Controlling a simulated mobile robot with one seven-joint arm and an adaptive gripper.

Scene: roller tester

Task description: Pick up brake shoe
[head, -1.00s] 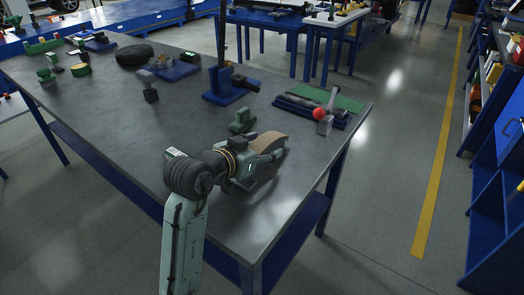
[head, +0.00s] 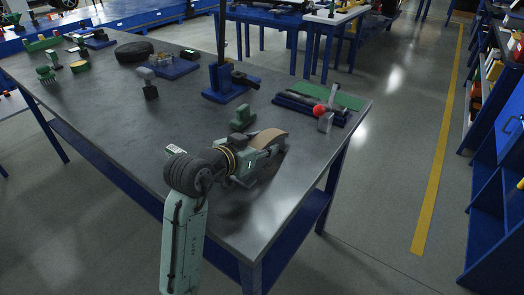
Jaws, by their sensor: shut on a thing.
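The brake shoe (head: 267,137) is a curved part with a tan-brown lining on its outer side. It is at the end of my gripper (head: 272,149), over the near right part of the grey table (head: 150,122). My gripper is shut on it, and the gripper body hides the lower part of the shoe. I cannot tell from this view whether the shoe touches the tabletop.
A green block-like part (head: 242,118) stands just behind my gripper. A blue stand (head: 226,84) rises further back. The table's front middle is clear.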

